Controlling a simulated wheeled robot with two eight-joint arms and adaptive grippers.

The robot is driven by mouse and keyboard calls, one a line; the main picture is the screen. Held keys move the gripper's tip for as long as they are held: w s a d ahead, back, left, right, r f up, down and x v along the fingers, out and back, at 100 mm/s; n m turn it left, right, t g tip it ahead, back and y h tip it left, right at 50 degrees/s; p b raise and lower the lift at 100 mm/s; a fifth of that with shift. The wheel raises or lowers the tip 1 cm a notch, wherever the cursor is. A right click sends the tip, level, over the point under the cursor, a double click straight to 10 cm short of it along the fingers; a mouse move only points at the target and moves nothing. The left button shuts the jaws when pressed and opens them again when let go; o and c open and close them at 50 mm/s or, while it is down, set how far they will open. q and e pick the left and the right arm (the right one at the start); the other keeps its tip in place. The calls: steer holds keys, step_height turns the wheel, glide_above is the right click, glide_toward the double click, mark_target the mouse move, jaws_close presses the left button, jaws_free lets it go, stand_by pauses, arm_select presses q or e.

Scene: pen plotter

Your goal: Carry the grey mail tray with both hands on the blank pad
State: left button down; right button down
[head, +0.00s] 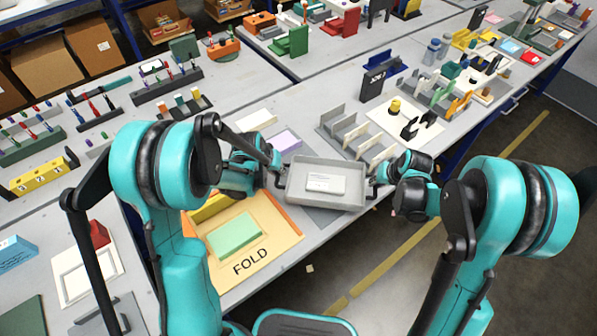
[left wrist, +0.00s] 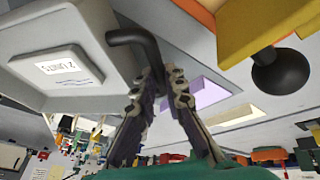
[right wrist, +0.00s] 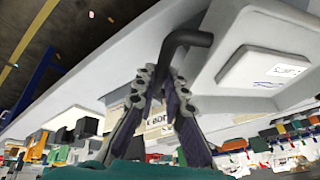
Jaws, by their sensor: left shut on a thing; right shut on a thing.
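The grey mail tray (head: 325,203) is near the table's front edge in the head view, with a labelled white bundle (head: 326,184) inside. It looks level. My left gripper (head: 276,166) is shut on its left dark handle, also seen in the left wrist view (left wrist: 140,40). My right gripper (head: 376,182) is shut on its right dark handle, also seen in the right wrist view (right wrist: 190,38). A darker grey patch (head: 309,218) shows below the tray's front edge, mostly hidden; I cannot tell whether it is the blank pad. Any gap under the tray is unclear.
The orange-edged FOLD board (head: 275,252) with a green block (head: 234,234) lies at the tray's lower left. A lilac pad (head: 287,140) and a rack with upright dividers (head: 350,135) are behind it. Bare tabletop shows at the front edge.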

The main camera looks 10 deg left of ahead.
arm_select(q)
steer(key=shift+a, duration=0.15)
arm_select(e)
steer(key=shift+a, duration=0.1)
arm_select(q)
steer(key=shift+f, duration=0.15)
arm_select(e)
steer(key=shift+f, duration=0.1)
